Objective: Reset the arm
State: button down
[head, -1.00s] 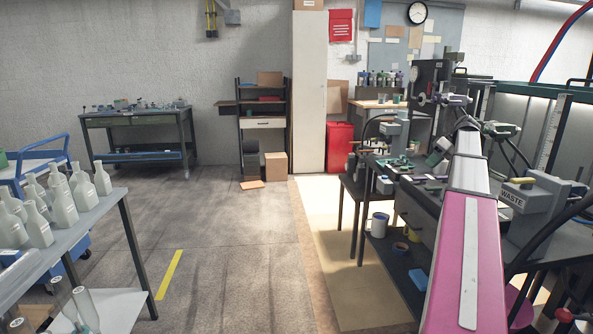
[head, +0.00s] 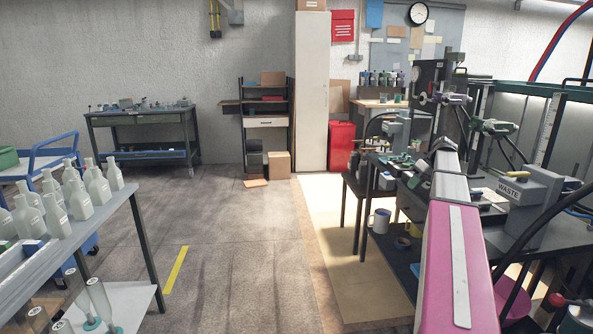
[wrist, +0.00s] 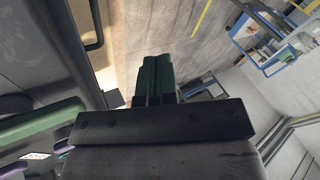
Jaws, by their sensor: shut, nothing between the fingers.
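My gripper (wrist: 157,82) shows in the wrist view, its two dark green fingers side by side and closed, with nothing between them. It points out over the floor, clear of the furniture. In the head view my pink and grey arm reaches forward on the right, over the edge of the workbench (head: 495,237); the gripper itself cannot be made out there.
A grey table (head: 140,240) with several pale bottles (head: 75,195) stands at the left. A blue trolley (head: 45,150) is behind the bottles. The middle floor (head: 235,240) is free.

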jog(key=s+a+f+m+h, duration=0.1)
jog(key=s+a+f, duration=0.2)
jog(key=a+f, duration=0.25)
jog(key=s+a+f+m+g+h, duration=0.1)
jog(key=s+a+f, duration=0.2)
jog(key=a+f, duration=0.3)
jog(key=s+a+f+m+h, duration=0.1)
jog(key=s+a+f, duration=0.2)
jog(key=a+f, duration=0.3)
jog(key=s+a+f+m+h, duration=0.2)
jog(key=s+a+f, duration=0.6)
jog(key=s+f, duration=0.5)
jog(key=shift+s+a+h, duration=0.4)
jog(key=shift+h, duration=0.3)
jog(key=shift+f, duration=0.1)
